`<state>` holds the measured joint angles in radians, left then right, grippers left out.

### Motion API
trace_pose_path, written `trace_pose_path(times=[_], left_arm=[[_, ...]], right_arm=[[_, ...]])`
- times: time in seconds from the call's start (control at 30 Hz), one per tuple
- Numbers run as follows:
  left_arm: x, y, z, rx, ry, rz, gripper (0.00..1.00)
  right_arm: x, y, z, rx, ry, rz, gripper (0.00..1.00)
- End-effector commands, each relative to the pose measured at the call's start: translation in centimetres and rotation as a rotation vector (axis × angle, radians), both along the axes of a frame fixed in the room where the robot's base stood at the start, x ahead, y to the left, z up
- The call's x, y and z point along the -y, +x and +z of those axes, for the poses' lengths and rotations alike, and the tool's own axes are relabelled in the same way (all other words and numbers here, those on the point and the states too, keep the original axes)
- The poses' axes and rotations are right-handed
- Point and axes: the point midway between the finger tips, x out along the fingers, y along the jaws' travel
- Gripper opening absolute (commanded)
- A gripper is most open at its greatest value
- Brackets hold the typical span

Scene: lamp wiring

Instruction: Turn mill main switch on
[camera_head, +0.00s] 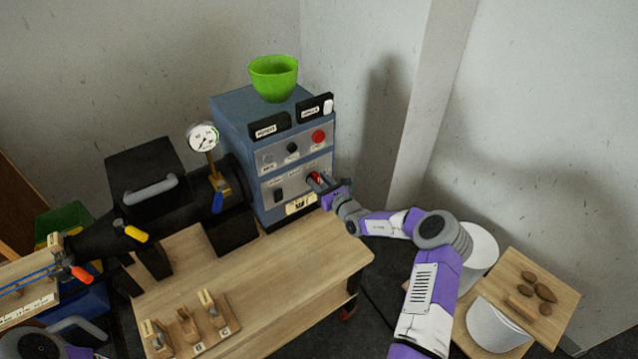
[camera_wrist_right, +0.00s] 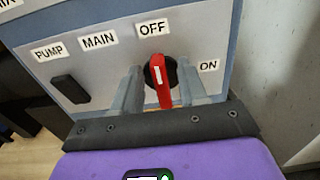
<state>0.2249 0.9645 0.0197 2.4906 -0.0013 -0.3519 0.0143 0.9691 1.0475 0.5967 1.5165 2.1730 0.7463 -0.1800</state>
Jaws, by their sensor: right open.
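The mill's blue-grey control cabinet (camera_head: 238,128) stands at the back of the wooden bench. Its main switch is a red rotary knob (camera_wrist_right: 161,82) on a black base, under the label OFF, with MAIN to its left and ON to its right. The knob's white line points up towards OFF. It also shows small in the head view (camera_head: 315,177). My right gripper (camera_wrist_right: 165,88) is open, with one finger on each side of the knob; I cannot tell whether they touch it. At the head view's lower left, part of my left arm (camera_head: 45,345) shows, but its gripper does not.
A black PUMP switch (camera_wrist_right: 70,89) sits left of the knob. A green bowl (camera_head: 273,80) stands on the cabinet. A pressure gauge (camera_head: 203,137) and black machine parts are to the left. A wooden rack (camera_head: 190,330) is on the bench front. The bench's right part is clear.

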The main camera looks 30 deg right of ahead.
Motion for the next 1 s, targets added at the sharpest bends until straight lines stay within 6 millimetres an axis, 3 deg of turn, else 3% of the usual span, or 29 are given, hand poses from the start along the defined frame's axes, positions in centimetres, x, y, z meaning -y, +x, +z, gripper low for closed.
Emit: trace_pose_path(times=[0.3, 0.6, 1.0], left_arm=[[0.01, 0.00, -0.05, 0.000, 0.000, 0.000, 0.43], [0.01, 0.00, -0.05, 0.000, 0.000, 0.000, 0.43], [0.01, 0.00, 0.55, 0.000, 0.000, 0.000, 0.43]], right_arm=[[-0.08, 0.37, 0.05, 0.000, 0.000, 0.001, 0.43], [-0.07, 0.35, 0.03, 0.000, -0.001, 0.001, 0.00], [0.02, 0.33, 0.08, -0.006, 0.059, 0.001, 0.00]])
